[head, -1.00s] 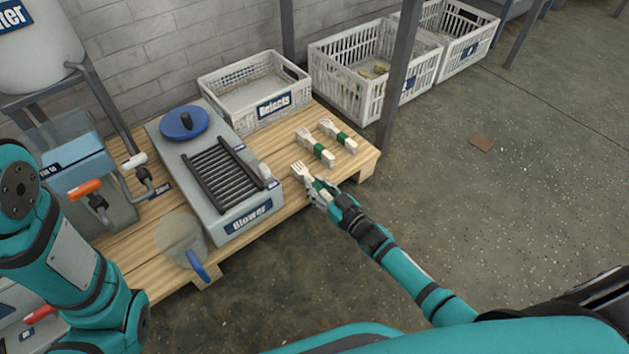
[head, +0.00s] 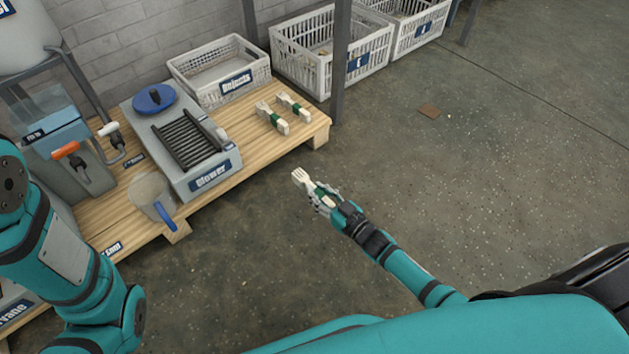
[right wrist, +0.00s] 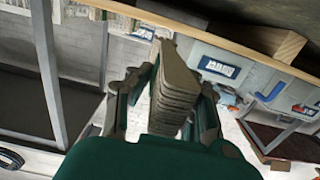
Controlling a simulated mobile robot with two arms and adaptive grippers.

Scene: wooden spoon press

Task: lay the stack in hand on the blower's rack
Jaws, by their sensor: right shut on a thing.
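My right gripper (head: 322,197) is shut on a stack of pale wooden forks or spoons (head: 302,180) with a green band, out over the floor in front of the pallet. The stack's layered pieces show between the fingers in the right wrist view (right wrist: 176,84). The blower (head: 206,176), a grey box with a blue round cap, stands on the wooden pallet up and left of the gripper. Its dark slatted rack (head: 188,140) looks empty. My left arm shows at the left, but its gripper is out of view.
Two banded stacks (head: 272,118) (head: 294,105) lie on the pallet (head: 312,122), right of the blower. A Rejects crate (head: 222,92) stands behind them. A grey post (head: 340,55) rises beyond the pallet's right corner.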

